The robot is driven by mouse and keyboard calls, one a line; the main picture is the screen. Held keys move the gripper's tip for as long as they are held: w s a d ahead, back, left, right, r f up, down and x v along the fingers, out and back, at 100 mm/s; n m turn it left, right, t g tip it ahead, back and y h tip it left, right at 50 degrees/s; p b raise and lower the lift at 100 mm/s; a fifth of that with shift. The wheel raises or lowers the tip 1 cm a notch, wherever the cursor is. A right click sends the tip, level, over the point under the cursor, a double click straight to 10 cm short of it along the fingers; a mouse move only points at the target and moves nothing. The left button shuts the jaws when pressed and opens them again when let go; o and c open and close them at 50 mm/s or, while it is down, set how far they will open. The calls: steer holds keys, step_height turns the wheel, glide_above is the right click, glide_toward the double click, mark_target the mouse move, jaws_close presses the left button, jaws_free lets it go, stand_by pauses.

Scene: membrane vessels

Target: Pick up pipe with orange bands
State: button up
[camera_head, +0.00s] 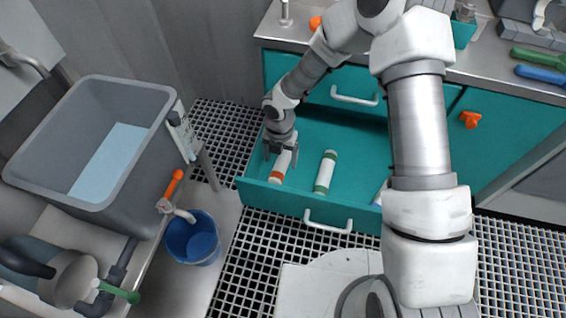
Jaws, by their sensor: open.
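The pipe with orange bands (280,167) is a white tube lying in the open teal drawer (350,145), near its left side. An orange band shows at its near end; its far end is partly hidden by my gripper. My gripper (281,155) is open and points down at the far part of the pipe, with its fingers close to either side of it. I cannot tell whether they touch the pipe. A second white pipe with green bands (325,172) lies to its right in the same drawer.
The drawer's left and front walls stand close to the orange-banded pipe. A blue bucket (193,238) and a grey tub (95,140) stand to the left. The counter (290,32) is behind.

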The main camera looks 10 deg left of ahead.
mark_target(280, 165)
step_height(280, 165, down, 4)
steer(key=shift+s+r+b, duration=0.1)
steer(key=shift+r+b, duration=0.1)
steer(key=shift+b, duration=0.4)
steer(key=shift+r, duration=0.1)
jaws_close()
